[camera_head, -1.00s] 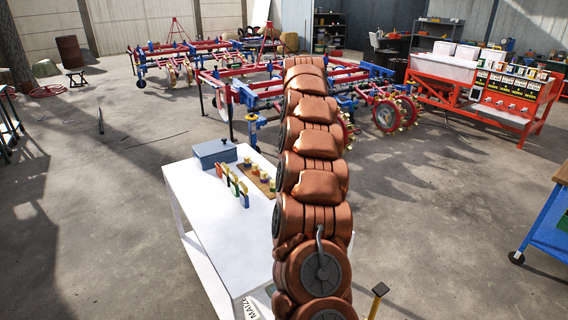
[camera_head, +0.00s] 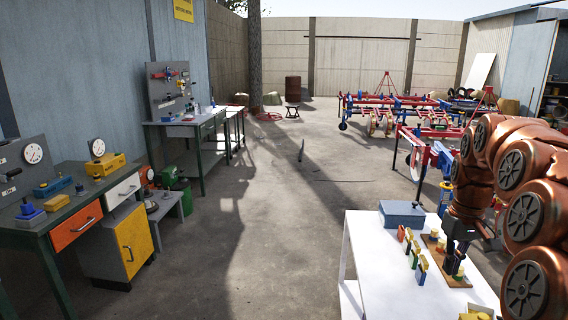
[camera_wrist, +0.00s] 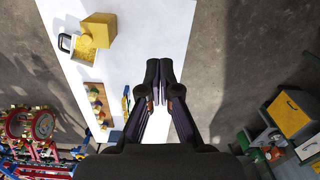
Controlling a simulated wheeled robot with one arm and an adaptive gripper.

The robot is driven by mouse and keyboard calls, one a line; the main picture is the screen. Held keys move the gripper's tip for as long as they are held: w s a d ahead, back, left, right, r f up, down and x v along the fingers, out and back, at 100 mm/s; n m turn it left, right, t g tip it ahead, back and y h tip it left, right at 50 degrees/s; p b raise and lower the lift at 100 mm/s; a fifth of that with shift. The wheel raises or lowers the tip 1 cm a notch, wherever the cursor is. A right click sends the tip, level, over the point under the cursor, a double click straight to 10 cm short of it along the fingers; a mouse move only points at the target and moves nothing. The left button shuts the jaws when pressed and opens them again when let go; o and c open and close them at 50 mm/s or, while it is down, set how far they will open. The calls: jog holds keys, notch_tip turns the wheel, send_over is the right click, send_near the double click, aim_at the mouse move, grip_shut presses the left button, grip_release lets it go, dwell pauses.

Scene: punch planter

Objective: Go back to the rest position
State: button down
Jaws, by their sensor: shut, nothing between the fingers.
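My gripper (camera_head: 452,270) is black and hangs from my copper-coloured arm at the right of the head view, pointing down over the white table (camera_head: 362,245). It appears beside or in front of the wooden board (camera_head: 458,283) with yellow-topped pegs; its exact height is unclear. In the wrist view my gripper (camera_wrist: 159,68) has its fingertips together, with nothing between them, and white tabletop (camera_wrist: 180,35) behind. The board (camera_wrist: 92,90) lies left of the fingers there. The upright coloured blocks (camera_head: 412,252) stand left of the gripper in the head view.
A blue-grey box (camera_head: 402,214) stands at the table's back. A yellow block (camera_wrist: 99,30) and a container with yellow contents (camera_wrist: 84,48) are on the table. Workbenches (camera_head: 95,215) line the left wall; a red and blue farm implement (camera_head: 400,115) stands behind.

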jog(key=s+a+p, duration=0.2)
jog(key=s+a, duration=1.2)
jog(key=s+a+f, duration=0.2)
jog(key=s, duration=0.6)
jog(key=s+a+f+g, duration=0.1)
jog(key=s+a+f, duration=0.2)
jog(key=s, duration=0.6)
jog(key=shift+s+a+f+g+p, duration=0.15)
jog(key=shift+s+f+g+p, duration=0.05)
jog(key=shift+f+g+p, duration=0.2)
